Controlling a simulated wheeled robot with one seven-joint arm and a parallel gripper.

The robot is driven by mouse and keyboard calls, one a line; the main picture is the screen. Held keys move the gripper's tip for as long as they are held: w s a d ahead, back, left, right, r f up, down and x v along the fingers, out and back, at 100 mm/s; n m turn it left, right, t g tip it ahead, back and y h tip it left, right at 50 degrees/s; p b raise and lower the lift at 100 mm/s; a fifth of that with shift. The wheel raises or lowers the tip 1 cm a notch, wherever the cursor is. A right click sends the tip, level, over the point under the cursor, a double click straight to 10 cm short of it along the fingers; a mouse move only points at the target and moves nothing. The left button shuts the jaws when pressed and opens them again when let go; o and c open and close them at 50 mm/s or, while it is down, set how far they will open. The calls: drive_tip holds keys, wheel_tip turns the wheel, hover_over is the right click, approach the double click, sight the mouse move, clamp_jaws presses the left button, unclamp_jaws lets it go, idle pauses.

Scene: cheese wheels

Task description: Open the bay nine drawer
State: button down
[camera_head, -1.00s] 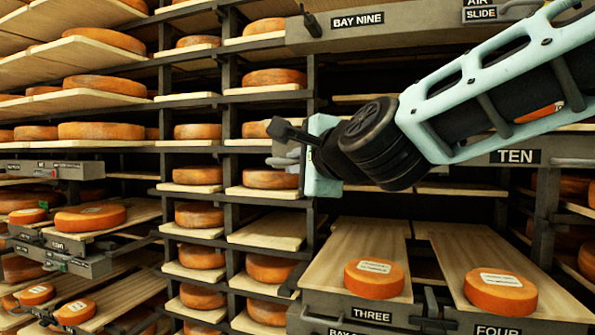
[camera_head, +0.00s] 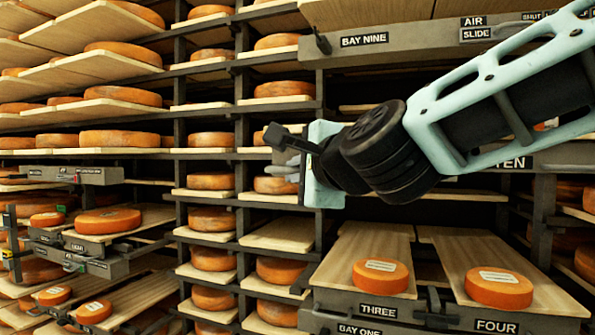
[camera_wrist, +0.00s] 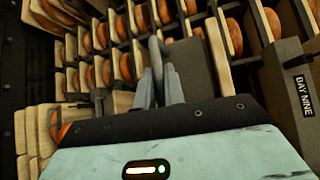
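The bay nine drawer front (camera_head: 410,36) is a dark grey panel at the top of the head view, with a white-on-black BAY NINE label (camera_head: 364,40) and a small dark knob (camera_head: 322,42) near its left end. The label also shows at the right edge of the wrist view (camera_wrist: 303,93). My gripper (camera_head: 285,165) is below and left of that front, pointing left. In the wrist view its two grey fingers (camera_wrist: 160,88) stand close together. A grey curved bar lies just beyond them; I cannot tell whether they touch it. I see nothing clearly held.
Shelves of orange cheese wheels (camera_head: 120,138) fill the left and centre. Below my arm, the THREE board (camera_head: 350,250) and FOUR board (camera_head: 455,245) stick out, each bearing a cheese wheel. An AIR SLIDE label (camera_head: 475,28) is at upper right. Open drawers (camera_head: 130,235) jut out at left.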

drive_tip(key=c, duration=1.5)
unclamp_jaws()
drive_tip(key=p+v, duration=0.5)
drive_tip(key=v, duration=0.7)
